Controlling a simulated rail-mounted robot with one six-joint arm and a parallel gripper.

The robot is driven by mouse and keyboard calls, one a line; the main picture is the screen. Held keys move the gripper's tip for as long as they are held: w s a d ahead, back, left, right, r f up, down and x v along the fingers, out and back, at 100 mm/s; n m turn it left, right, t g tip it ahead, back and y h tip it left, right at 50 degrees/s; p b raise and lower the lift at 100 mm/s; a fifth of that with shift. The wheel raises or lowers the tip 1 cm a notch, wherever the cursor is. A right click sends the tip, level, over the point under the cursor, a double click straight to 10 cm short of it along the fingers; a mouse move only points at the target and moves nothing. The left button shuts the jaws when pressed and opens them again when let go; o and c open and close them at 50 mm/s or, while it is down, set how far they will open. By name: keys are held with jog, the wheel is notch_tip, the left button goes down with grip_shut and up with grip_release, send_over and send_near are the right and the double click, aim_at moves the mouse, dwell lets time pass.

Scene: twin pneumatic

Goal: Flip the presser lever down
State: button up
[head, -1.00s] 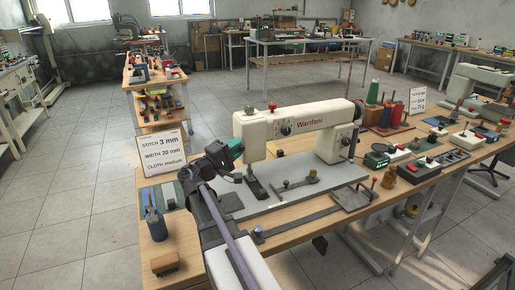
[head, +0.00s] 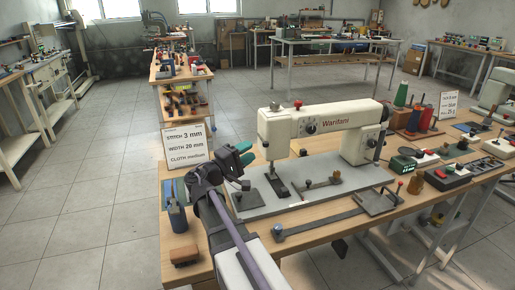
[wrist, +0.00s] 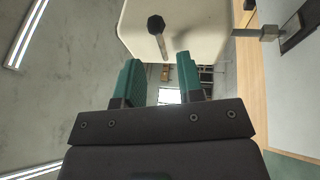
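The cream sewing machine (head: 335,118) stands on its grey bed plate (head: 240,205). In the wrist view, the end of the machine head (wrist: 195,30) is in front of the fingers. A short metal lever with a black knob (wrist: 156,25) sticks out from it; I take it to be the presser lever. I cannot make it out in the head view. My gripper (head: 240,160) is left of the machine head, apart from it. In the wrist view its two teal fingers (wrist: 160,75) are apart with nothing between them; the lever shows beyond the gap.
A sign (head: 186,146) and a blue bottle-like item (head: 176,210) stand left of my arm. A brown block (head: 184,255) lies at the front left table corner. A bar with a blue knob (head: 278,230) lies in front of the bed plate. Thread spools (head: 400,97) stand right.

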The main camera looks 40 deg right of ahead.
jog(key=a, duration=0.3)
jog(key=a+f, duration=0.1)
jog(key=a, duration=0.1)
jog(key=shift+a+b, duration=0.25)
jog(key=shift+b, duration=0.1)
jog(key=shift+s, duration=0.1)
jog(key=s+a+f+y+p, duration=0.1)
jog(key=s+a+y+p, duration=0.2)
jog(key=a+y+p, duration=0.2)
jog(key=s+a+f+y+p, duration=0.2)
jog(key=s+a+y+p, duration=0.2)
jog(key=a+y, duration=0.4)
jog(key=s+a+f+m+y+p, duration=0.1)
jog(key=s+a+y+p, duration=0.2)
jog(key=a+y+p, duration=0.4)
jog(key=shift+s+a+f+g, duration=0.15)
jog(key=shift+a+g, duration=0.25)
jog(key=shift+a, duration=0.4)
